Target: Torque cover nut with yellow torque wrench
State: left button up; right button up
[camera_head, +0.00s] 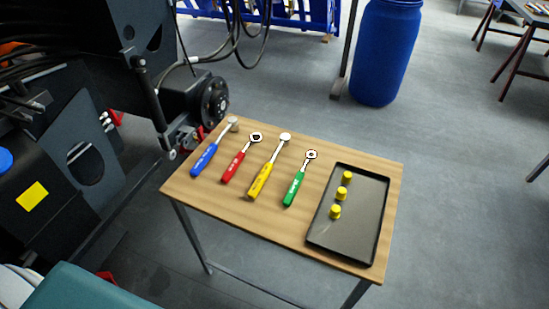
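The yellow torque wrench (264,179) lies on a small wooden table (230,205), its round silver head pointing to the back. It lies between a red wrench (236,167) on its left and a green wrench (294,189) on its right. A blue wrench (204,160) lies at the far left of the row. A dark tray (345,239) on the right of the table holds yellow caps (335,211) in a line. I cannot tell which part is the cover nut. Neither gripper shows in the head view.
The dark harvester chassis (95,40) with a round black hub (213,101) stands on the left, close to the table's back left corner. A blue barrel (385,55) stands behind the table. The grey floor (460,190) to the right is clear.

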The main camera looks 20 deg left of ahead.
aim_at(284, 138)
jog(key=u, duration=1.95)
jog(key=j+u, duration=0.35)
jog(key=i+j+u, duration=0.15)
jog(key=j+u, duration=0.15)
jog(key=i+j+u, duration=0.15)
jog(key=j+u, duration=0.2)
